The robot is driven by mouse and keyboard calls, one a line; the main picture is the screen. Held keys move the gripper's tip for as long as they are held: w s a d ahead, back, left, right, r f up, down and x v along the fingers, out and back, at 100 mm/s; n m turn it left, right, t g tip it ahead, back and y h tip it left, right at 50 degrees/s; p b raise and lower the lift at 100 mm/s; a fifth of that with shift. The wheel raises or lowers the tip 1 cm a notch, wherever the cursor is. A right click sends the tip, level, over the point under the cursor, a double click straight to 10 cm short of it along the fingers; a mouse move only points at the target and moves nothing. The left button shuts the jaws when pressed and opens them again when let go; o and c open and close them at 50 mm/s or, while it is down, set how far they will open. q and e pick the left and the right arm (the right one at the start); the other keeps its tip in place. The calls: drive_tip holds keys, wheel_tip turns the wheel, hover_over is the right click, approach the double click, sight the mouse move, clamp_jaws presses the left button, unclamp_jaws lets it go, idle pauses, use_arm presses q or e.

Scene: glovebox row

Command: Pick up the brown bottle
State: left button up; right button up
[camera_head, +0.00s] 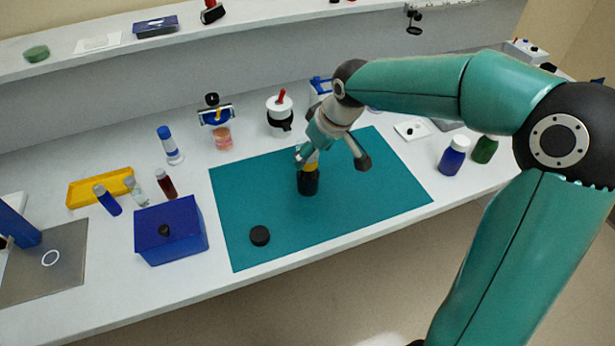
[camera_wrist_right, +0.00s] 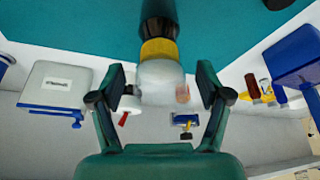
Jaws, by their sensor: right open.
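A dark bottle (camera_head: 308,183), which looks like the brown bottle, stands upright on the teal mat (camera_head: 380,195). It has a yellow band and a pale upper part. My right gripper (camera_head: 331,157) is above it, with one finger beside its top and the other well to the right. In the right wrist view the bottle (camera_wrist_right: 158,52) runs down from the top edge, and its pale top lies between the spread fingers of my right gripper (camera_wrist_right: 160,84). Gaps show on both sides, so the gripper is open and holds nothing. My left gripper is not in view.
A black cap (camera_head: 260,236) lies on the mat. A blue box (camera_head: 170,230), a yellow tray (camera_head: 100,187) and several small bottles stand to the left. A white-and-blue bottle (camera_head: 453,156) and a green one (camera_head: 484,150) stand to the right. The mat's front is mostly clear.

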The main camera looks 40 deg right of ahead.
sight(308, 175)
drive_tip(key=p+x, duration=0.1)
drive_tip(key=x, duration=0.4)
drive_tip(key=shift+w, duration=0.15)
clamp_jaws()
idle(0.4)
